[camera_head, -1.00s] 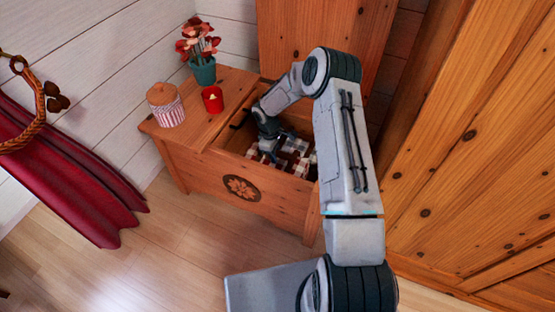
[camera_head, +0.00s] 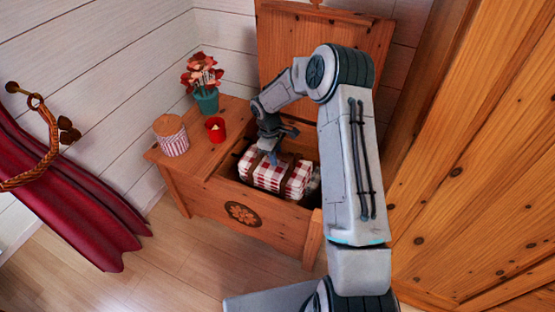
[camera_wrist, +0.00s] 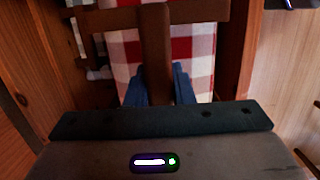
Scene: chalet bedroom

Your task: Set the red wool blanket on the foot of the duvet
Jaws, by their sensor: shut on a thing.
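The red wool blanket (camera_head: 298,180) is a folded red-and-white checked bundle with brown straps, in the open wooden chest in the head view. My gripper (camera_head: 272,158) is over it, pointing down, shut on the blanket by its brown strap. In the wrist view, the blue fingers of my gripper (camera_wrist: 160,85) sit on both sides of the strap, with the checked cloth of the blanket (camera_wrist: 200,50) behind. The bundle shows near the level of the chest's rim; its underside is hidden. The duvet is not in view.
The wooden chest (camera_head: 262,205) has its lid (camera_head: 300,50) raised behind. On its fixed left top stand a flower pot (camera_head: 206,101), a red candle cup (camera_head: 215,130) and a striped jar (camera_head: 172,138). A wooden panel (camera_head: 470,170) rises on the right; a red curtain (camera_head: 70,200) hangs left.

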